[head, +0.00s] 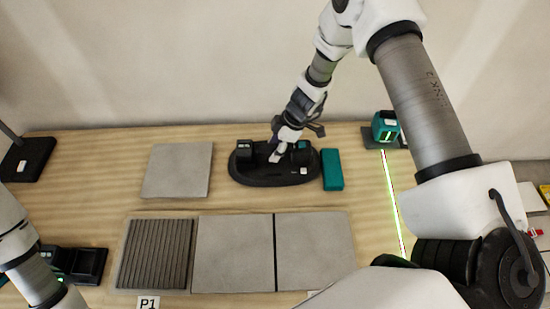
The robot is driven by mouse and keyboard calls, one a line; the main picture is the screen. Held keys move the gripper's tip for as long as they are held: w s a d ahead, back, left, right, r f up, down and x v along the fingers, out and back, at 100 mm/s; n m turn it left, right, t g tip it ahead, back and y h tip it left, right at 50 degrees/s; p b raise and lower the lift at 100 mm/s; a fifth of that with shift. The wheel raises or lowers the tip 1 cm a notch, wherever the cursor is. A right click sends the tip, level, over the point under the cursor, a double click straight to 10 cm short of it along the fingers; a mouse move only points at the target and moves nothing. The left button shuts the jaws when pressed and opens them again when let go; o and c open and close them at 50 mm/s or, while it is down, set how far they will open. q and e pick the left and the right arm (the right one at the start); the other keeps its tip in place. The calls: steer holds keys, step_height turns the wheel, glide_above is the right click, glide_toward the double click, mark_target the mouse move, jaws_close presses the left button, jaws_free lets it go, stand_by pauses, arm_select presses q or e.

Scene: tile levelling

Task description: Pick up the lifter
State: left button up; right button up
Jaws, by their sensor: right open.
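The lifter (245,152) appears to be the dark device on a black oval base (262,180) at the back middle of the wooden table, in the head view. It has dark upright blocks and a teal-topped part at its right end. My right gripper (283,147) reaches down from above onto the middle of it and hides part of it. The gripper is open, with its fingertips close to the lifter's middle; I cannot tell whether they touch it. My left arm shows at the lower left, but its gripper is out of view.
A teal box (332,169) lies just right of the lifter. A loose grey tile (177,170) lies to its left. Two grey tiles (235,254) and a ridged bed (155,254) lie in front. A teal laser unit (385,127) casts a green line on the right.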

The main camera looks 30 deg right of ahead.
steer(key=shift+s+d, duration=0.1)
steer(key=shift+s+d+r, duration=0.1)
steer(key=shift+s, duration=0.05)
steer(key=c, duration=0.9)
jaws_close()
